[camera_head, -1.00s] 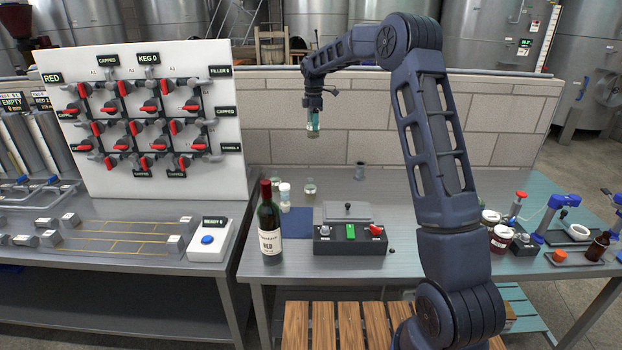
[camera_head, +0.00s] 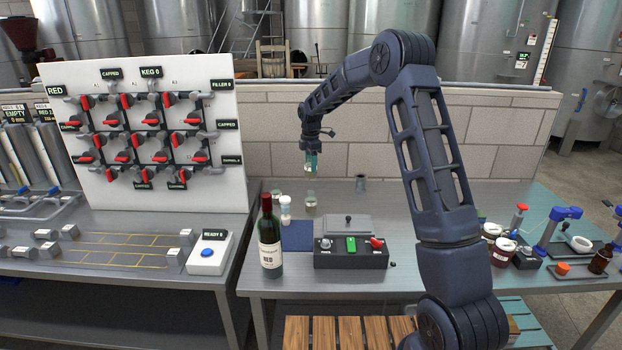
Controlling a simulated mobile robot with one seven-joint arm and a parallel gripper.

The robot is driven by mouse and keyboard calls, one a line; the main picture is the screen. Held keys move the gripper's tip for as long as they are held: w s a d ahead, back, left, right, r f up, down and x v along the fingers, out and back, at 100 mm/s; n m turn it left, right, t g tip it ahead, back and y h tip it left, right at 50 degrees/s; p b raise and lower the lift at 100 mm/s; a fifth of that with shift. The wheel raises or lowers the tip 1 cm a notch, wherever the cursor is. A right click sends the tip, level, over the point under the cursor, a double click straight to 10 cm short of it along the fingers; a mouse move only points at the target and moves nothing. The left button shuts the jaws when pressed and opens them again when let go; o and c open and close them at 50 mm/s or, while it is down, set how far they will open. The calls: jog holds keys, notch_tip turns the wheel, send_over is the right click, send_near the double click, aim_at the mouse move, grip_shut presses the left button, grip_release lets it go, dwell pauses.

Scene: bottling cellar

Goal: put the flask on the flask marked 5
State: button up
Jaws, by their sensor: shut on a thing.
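My gripper (camera_head: 312,152) is shut on a small greenish glass flask (camera_head: 311,164) and holds it upright in the air in front of the brick wall, above the back of the middle table. Below it on the table stands a clear flask (camera_head: 310,203). To its left stands a white-capped vessel (camera_head: 285,208), with another small glass piece (camera_head: 276,193) behind it. The held flask is apart from all of these. No number can be read on any of them, so I cannot tell which is marked 5.
A wine bottle (camera_head: 269,240) stands front left, next to a blue mat (camera_head: 297,236) and a control box (camera_head: 350,254) with a green button. A valve board (camera_head: 152,190) rises at the left.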

aim_at(311, 177)
jog(key=shift+f, duration=3.4)
jog(key=shift+f, duration=0.2)
jog(key=o, duration=1.1)
jog(key=shift+c, duration=0.2)
